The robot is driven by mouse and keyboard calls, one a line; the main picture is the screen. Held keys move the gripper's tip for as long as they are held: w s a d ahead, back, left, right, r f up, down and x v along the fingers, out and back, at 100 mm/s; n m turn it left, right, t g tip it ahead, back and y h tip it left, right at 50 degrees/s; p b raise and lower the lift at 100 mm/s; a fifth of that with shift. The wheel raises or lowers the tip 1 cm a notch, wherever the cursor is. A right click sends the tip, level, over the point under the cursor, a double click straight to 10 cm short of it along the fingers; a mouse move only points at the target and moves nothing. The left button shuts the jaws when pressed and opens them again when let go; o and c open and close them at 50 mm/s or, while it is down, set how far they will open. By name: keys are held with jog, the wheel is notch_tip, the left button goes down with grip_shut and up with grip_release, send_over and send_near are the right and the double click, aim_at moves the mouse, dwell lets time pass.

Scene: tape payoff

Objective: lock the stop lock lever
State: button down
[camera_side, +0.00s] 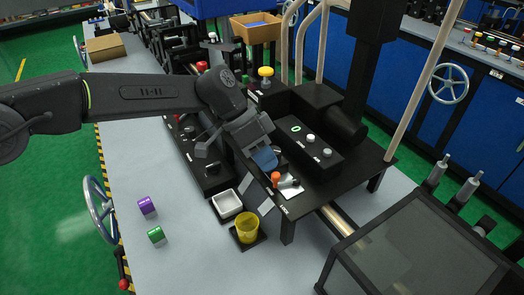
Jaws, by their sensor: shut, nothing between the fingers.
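A small lever with an orange-red knob (276,177) stands at the front of the black platform (325,185); I take it as the stop lock lever. A short dark grey part lies beside the knob over a pale plate (291,191). White lettering, too small to read surely, is on the platform edge below. My gripper (267,164) comes from the upper left, just above and left of the knob. It is shut and empty. I cannot tell if it touches the lever, and the lever's base is partly hidden.
A black box with buttons (308,143) stands right behind the lever. A white tray (227,204) and a yellow cup (247,228) are in front. A pale upright pole (420,85) rises at right.

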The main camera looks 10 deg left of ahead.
jog(key=shift+s+d+n+t, duration=0.1)
jog(key=shift+s+n+t, duration=0.35)
jog(key=shift+n, duration=0.35)
jog(key=shift+s+n+t, duration=0.45)
jog(key=shift+n, duration=0.35)
jog(key=shift+s+d+n+t, duration=0.1)
jog(key=shift+s+n+t, duration=0.1)
jog(key=shift+n+t, duration=0.1)
jog(key=shift+s+n, duration=0.1)
jog(key=shift+n, duration=0.2)
jog(key=shift+s+d+n+t+y, duration=0.1)
jog(key=shift+s+d+n+t, duration=0.15)
jog(key=shift+n+t, duration=0.3)
jog(key=shift+s+d+n+t+y, duration=0.15)
jog(key=shift+s+n+t, duration=0.2)
jog(key=shift+n, duration=0.45)
jog(key=shift+s+d+n+t+y, duration=0.1)
jog(key=shift+s+d+n+t, duration=0.1)
jog(key=shift+s+n+t, duration=0.35)
dwell(0.9)
jog(key=shift+w+d+n, duration=0.1)
jog(key=shift+n, duration=0.2)
jog(key=shift+s+d, duration=0.45)
jog(key=shift+d, duration=0.15)
dwell(2.1)
